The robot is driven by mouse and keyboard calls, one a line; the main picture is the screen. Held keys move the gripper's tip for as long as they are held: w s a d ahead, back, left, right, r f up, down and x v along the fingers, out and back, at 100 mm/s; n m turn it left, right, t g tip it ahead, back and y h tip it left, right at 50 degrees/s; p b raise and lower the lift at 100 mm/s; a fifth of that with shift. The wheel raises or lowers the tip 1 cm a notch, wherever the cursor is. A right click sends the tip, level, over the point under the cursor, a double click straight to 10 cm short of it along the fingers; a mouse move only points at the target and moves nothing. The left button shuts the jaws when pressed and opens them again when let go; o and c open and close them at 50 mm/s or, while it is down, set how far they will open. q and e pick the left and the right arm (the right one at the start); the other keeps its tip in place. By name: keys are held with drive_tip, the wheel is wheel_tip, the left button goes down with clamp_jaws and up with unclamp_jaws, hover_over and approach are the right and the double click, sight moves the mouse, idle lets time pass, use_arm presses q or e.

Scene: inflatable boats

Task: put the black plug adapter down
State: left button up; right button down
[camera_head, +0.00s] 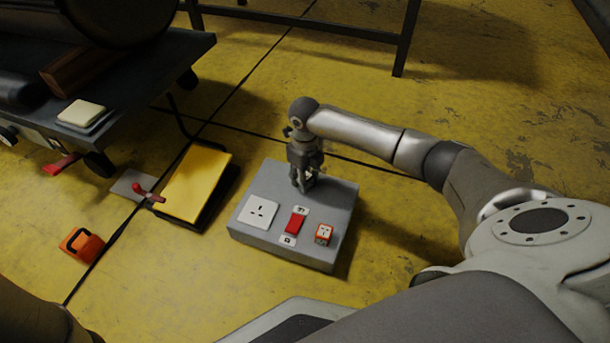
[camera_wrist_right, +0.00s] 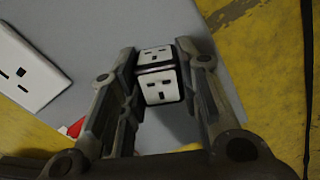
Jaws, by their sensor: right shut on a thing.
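My right gripper (camera_head: 304,182) points down over the back part of the grey box (camera_head: 262,238). In the right wrist view the gripper (camera_wrist_right: 160,78) is shut on the black plug adapter (camera_wrist_right: 158,87), a small cube with black edges and white socket faces. The fingers grip it from both sides, over the box's grey top. In the head view the fingers mostly hide the adapter. I cannot tell whether it touches the box. My left gripper is out of view.
The box top carries a white wall socket (camera_head: 258,211), a red switch (camera_head: 295,223) and an orange plug adapter (camera_head: 323,234). A yellow panel (camera_head: 197,182) and an orange object (camera_head: 82,244) lie on the floor to the left. A dark cart (camera_head: 150,75) stands at upper left.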

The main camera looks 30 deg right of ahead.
drive_tip(key=c, duration=1.1)
unclamp_jaws()
drive_tip(key=shift+o, duration=0.2)
drive_tip(key=shift+r, duration=0.15)
